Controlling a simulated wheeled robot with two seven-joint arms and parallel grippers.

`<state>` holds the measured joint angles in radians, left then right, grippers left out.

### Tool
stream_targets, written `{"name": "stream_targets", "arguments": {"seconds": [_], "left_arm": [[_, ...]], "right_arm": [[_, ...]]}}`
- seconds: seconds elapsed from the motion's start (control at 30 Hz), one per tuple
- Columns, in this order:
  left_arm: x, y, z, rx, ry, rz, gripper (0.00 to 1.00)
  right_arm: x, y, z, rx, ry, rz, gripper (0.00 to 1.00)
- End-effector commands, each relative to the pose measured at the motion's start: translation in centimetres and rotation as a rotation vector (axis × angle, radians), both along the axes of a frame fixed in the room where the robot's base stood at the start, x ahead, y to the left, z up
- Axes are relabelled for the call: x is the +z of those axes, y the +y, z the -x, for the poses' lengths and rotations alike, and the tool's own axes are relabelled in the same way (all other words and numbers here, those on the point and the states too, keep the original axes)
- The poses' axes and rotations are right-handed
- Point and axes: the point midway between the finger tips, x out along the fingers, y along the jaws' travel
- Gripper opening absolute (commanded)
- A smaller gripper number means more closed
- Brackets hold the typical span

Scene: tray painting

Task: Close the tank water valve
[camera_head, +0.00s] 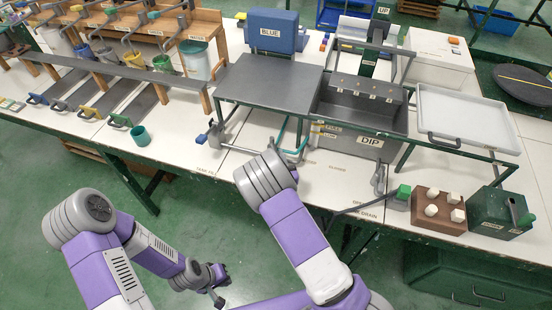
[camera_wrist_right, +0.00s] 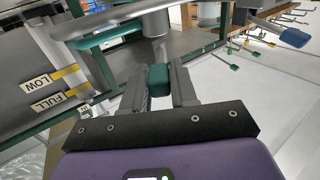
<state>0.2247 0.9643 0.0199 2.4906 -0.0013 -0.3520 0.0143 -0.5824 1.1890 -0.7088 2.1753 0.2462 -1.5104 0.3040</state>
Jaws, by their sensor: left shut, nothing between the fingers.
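The grey dip tank (camera_head: 350,140) stands at the middle right of the bench. In the right wrist view its wall carries LOW and FULL tags (camera_wrist_right: 40,85). A green valve handle (camera_wrist_right: 158,78) is between the fingers of my right gripper (camera_wrist_right: 160,85), filling the gap, beside a grey pipe (camera_wrist_right: 157,25). In the head view my right arm hides this gripper, near teal piping (camera_head: 302,138). A blue-handled lever (camera_head: 203,138) lies left of it; a blue handle also shows in the wrist view (camera_wrist_right: 290,37). My left gripper (camera_head: 218,290) is shut and empty, low over the floor.
A green drain handle (camera_head: 403,192) sits at the bench front, near a brown block with white knobs (camera_head: 438,206) and a green box (camera_head: 500,215). A white tray (camera_head: 465,115) is right of the tank.

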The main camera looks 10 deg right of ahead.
Motion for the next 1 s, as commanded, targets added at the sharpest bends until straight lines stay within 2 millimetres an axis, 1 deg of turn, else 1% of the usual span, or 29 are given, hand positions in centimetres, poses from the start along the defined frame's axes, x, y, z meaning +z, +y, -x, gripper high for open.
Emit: {"name": "stream_targets", "arguments": {"seconds": [0.03, 0.1, 0.37, 0.47, 0.57, 0.8, 0.9, 1.0], "left_arm": [[0.0, 0.0, 0.0, 0.000, 0.000, 0.000, 0.00], [0.0, 0.0, 0.0, 0.000, 0.000, 0.000, 0.00], [0.0, 0.0, 0.0, 0.000, 0.000, 0.000, 0.00], [0.1, 0.0, 0.0, 0.000, 0.000, 0.000, 0.00], [0.2, 0.0, 0.0, 0.000, 0.000, 0.000, 0.00], [0.3, 0.0, 0.0, 0.000, 0.000, 0.000, 0.00], [0.4, 0.0, 0.0, 0.000, 0.000, 0.000, 0.00], [0.4, 0.0, 0.0, 0.000, 0.000, 0.000, 0.00]], "right_arm": [[-0.1, 0.0, 0.0, -0.001, 0.001, 0.001, 0.36], [0.0, 0.0, 0.0, -0.001, 0.001, 0.001, 0.47], [0.0, 0.0, 0.0, 0.000, -0.002, 0.000, 0.47], [0.0, 0.0, 0.5, -0.001, 0.000, 0.000, 0.47], [0.0, 0.0, 1.7, -0.002, 0.002, -0.001, 0.47], [0.0, 0.1, 5.8, -0.002, 0.003, 0.000, 0.47], [0.0, 0.2, 6.9, -0.001, 0.001, 0.000, 0.47], [0.0, 0.2, 7.4, -0.002, 0.000, 0.000, 0.47]]}}
